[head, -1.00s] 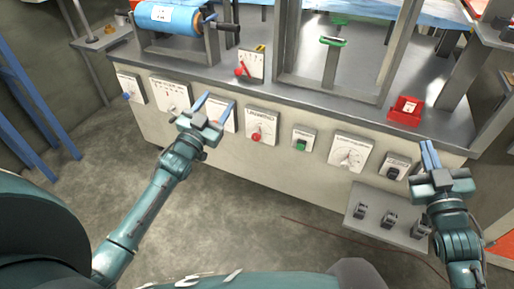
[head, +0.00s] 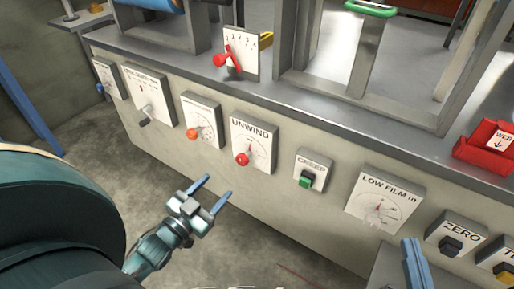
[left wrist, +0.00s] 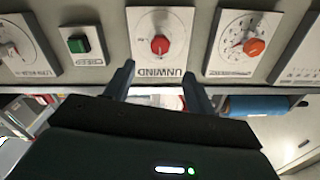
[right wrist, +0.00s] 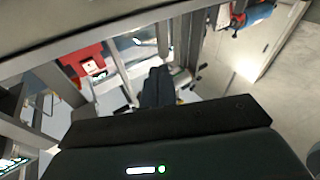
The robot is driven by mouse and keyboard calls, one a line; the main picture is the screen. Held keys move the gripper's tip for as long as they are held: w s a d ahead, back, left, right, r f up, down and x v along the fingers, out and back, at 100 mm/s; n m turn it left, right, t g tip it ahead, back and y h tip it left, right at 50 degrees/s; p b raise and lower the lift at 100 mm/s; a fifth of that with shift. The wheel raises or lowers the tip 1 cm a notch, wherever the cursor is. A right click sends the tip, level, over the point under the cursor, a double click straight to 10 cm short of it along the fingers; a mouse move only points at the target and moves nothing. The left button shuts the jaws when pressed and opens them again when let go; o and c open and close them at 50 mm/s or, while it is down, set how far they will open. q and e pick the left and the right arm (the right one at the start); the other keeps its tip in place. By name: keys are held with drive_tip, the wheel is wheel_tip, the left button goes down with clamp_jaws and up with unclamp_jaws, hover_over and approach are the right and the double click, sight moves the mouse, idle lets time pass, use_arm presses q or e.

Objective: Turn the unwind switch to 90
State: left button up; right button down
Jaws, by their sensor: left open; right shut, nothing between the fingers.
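The unwind switch is a white plate (head: 254,134) labelled UNWIND with a dial and a red knob (head: 242,159), on the front of the grey machine. In the left wrist view the plate appears upside down, with its red knob (left wrist: 159,45) straight ahead between my fingers. My left gripper (head: 216,188) is open and empty, below and left of the knob, apart from it. Its fingers also show in the left wrist view (left wrist: 158,82). My right gripper (head: 412,262) is shut and empty at the lower right, below the low film dial. It also shows in the right wrist view (right wrist: 157,82).
An orange-knobbed dial (head: 201,122) sits left of the unwind plate, and a green creep button (head: 306,181) sits right of it. Further right are the low film dial (head: 383,200) and the zero switch (head: 454,240). A red-levered scale (head: 237,54) stands above on the ledge.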

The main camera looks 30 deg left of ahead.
sight(240, 162)
use_arm(q)
drive_tip(key=w+b, duration=0.1)
drive_tip(key=w, duration=0.3)
drive_tip(key=w+b, duration=0.1)
drive_tip(key=w, duration=0.3)
drive_tip(key=w+d+b, duration=0.1)
drive_tip(key=w+b, duration=0.1)
drive_tip(key=w, duration=0.1)
drive_tip(key=shift+w+f, duration=0.1)
drive_tip(key=shift+w, duration=0.95)
use_arm(e)
drive_tip(key=shift+w+a+r+t+y, duration=0.15)
drive_tip(key=shift+r+t+y, duration=0.1)
drive_tip(key=shift+r+y, duration=0.15)
drive_tip(key=shift+w+a+r+t+y, duration=0.1)
drive_tip(key=shift+w+r+t+y, duration=0.05)
drive_tip(key=shift+r+t+y, duration=0.15)
drive_tip(key=shift+r, duration=0.1)
use_arm(q)
drive_tip(key=shift+c, duration=0.3)
drive_tip(key=c, duration=0.9)
